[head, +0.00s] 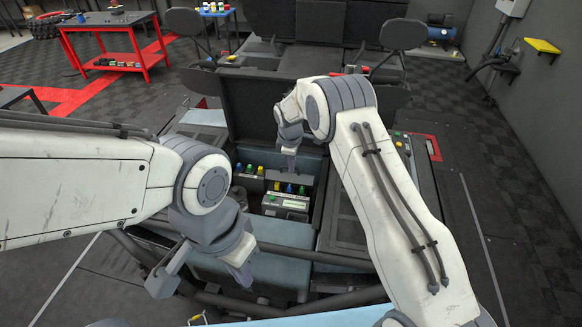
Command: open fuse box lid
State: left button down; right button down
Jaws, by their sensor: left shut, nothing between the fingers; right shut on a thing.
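The fuse box (294,203) sits in an open bay at the middle of the head view. Blue, green and yellow parts show in and around it, with a pale label on its front. A grey piece (305,170) stands up at its back and may be its lid; how far it is open is hard to tell. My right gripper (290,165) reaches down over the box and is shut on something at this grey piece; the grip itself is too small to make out. My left gripper (241,274) is shut and empty, in front of the bay and apart from the box.
A dark upright panel (247,104) stands behind the bay. A console with a red edge (433,147) lies to the right. Dark bars (345,302) cross in front. A red table (109,22) and seats are further back.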

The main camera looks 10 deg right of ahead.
aim_at(291, 182)
jog(key=shift+s+d+f, duration=0.1)
jog(key=shift+f, duration=0.25)
jog(key=c, duration=1.2)
grip_release()
jog(key=shift+c, duration=0.2)
jog(key=o, duration=0.3)
jog(key=shift+r, duration=0.1)
jog(key=shift+r, duration=0.15)
notch_tip(291, 182, up, 10)
jog(key=s+b, duration=0.1)
jog(key=b, duration=0.2)
jog(key=shift+s+a, duration=0.3)
jog(key=shift+a, duration=0.05)
